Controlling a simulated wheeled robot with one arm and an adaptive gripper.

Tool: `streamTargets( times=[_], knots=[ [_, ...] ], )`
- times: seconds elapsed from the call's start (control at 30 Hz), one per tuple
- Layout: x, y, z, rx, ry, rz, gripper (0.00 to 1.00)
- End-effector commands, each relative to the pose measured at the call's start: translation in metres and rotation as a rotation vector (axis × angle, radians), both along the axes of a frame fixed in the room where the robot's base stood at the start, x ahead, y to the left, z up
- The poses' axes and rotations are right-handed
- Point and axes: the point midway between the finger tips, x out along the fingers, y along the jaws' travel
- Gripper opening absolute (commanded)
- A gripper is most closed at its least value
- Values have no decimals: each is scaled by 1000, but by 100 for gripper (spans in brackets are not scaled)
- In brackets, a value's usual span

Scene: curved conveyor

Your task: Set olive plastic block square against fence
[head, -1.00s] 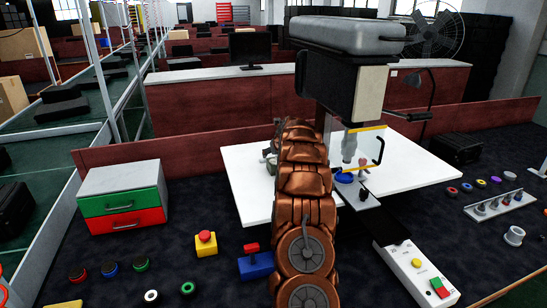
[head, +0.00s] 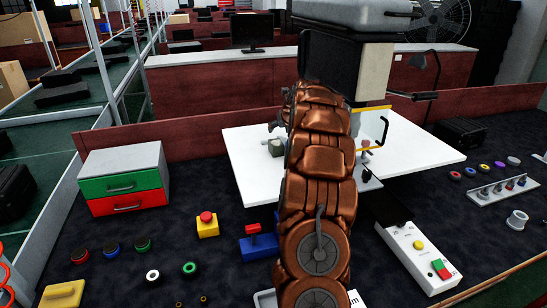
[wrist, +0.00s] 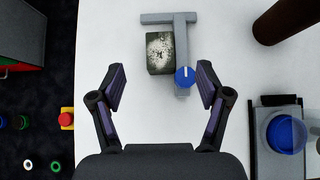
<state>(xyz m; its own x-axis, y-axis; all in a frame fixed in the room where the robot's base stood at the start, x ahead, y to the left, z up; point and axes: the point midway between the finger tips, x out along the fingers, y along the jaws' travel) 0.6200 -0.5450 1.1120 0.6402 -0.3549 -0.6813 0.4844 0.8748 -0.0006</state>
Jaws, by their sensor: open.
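The olive block (wrist: 160,52), dark green with a pale speckled top face, lies on the white table. In the wrist view it sits in the corner of the grey fence (wrist: 155,18), close below the crossbar with a thin gap, and beside the upright bar. I cannot tell whether it touches the upright bar. A blue knob (wrist: 185,77) sits on that bar's lower end. My gripper (wrist: 161,82) is open and empty, its fingers spread to either side, short of the block in the picture. In the head view the block (head: 276,147) shows just left of my arm.
The white table (head: 242,165) has clear room left of the block. A grey fixture with a blue round dish (wrist: 286,134) stands at the right in the wrist view. A green and red drawer unit (head: 123,180) and a red-topped yellow button (head: 207,224) are at the left.

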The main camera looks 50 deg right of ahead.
Motion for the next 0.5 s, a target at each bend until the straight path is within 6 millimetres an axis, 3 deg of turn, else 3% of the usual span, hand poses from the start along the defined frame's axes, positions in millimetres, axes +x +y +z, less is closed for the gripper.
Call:
streamTargets(
  times=[0.17, 0.27, 0.37, 0.5],
  knots=[
    [0, 1, 1, -1, 0, 2, 76],
    [2, 12, 3, -13, 17, 36, 76],
    [7, 44, 7, -53, 67, 142, 76],
    [11, 119, 13, -152, 183, 400, 76]
  ],
)
